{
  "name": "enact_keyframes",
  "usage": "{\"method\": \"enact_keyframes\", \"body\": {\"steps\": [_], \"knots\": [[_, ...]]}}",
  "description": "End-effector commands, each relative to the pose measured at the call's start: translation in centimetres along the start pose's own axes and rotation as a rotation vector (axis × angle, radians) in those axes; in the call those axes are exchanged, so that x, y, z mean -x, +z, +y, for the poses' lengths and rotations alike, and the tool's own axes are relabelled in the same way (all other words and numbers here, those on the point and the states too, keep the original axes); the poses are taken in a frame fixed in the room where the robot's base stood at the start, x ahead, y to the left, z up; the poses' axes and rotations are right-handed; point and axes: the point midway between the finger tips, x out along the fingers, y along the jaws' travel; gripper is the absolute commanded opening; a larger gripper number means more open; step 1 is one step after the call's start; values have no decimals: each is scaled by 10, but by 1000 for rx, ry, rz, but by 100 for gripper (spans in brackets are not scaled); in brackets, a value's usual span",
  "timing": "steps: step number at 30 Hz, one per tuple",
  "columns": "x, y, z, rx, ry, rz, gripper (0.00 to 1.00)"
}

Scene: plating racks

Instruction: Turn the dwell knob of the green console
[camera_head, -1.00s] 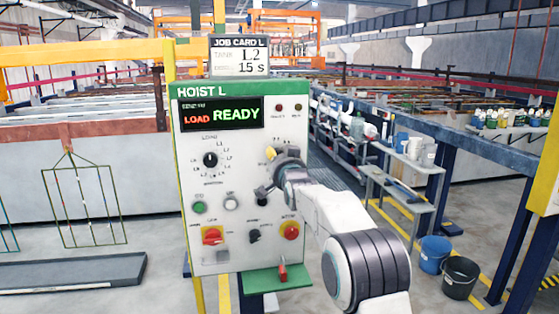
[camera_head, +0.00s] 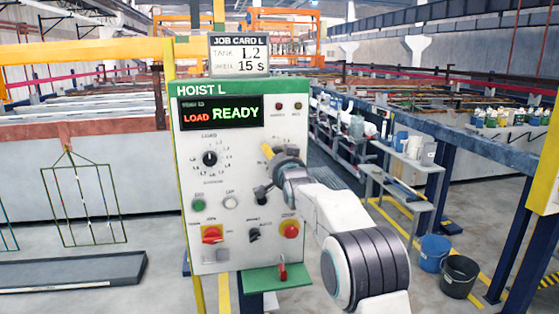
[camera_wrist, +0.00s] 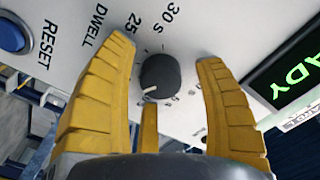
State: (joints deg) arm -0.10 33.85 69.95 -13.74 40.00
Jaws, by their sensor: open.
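The green-topped console (camera_head: 238,90) headed HOIST L stands upright in the head view, its display reading LOAD READY. A job card (camera_head: 238,58) above it reads tank L2, 15 s. In the wrist view the dark round dwell knob (camera_wrist: 160,74) sits on the white panel beside the word DWELL, with 25 and 30 s near it. Its pale pointer mark faces the lower left of the picture. My gripper (camera_wrist: 168,62) is open, its yellow fingers on either side of the knob, with gaps visible. In the head view my gripper (camera_head: 268,168) hides the dwell knob.
The load knob (camera_head: 210,159), a green button (camera_head: 198,205), a red-yellow switch (camera_head: 212,235) and a red stop button (camera_head: 291,230) share the panel. A blue reset button (camera_wrist: 14,34) shows in the wrist view. A green shelf (camera_head: 275,280) juts out below.

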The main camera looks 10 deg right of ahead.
Motion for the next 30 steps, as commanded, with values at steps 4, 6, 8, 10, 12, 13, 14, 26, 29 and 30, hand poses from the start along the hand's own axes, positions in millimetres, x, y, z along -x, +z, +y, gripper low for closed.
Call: {"method": "enact_keyframes", "body": {"steps": [4,6,8,10,12,13,14,26,29,30], "knots": [[5,-1,-1,0,-1,1,64],[9,-1,-1,0,-1,1,64],[14,-1,-1,0,0,1,64],[22,-1,-1,0,0,1,64],[30,0,0,0,0,0,64],[34,-1,-1,0,-1,1,64],[38,-1,-1,0,0,0,64],[91,0,0,0,0,-1,64],[102,0,-1,0,-1,0,64],[105,0,0,0,0,-1,64]]}}
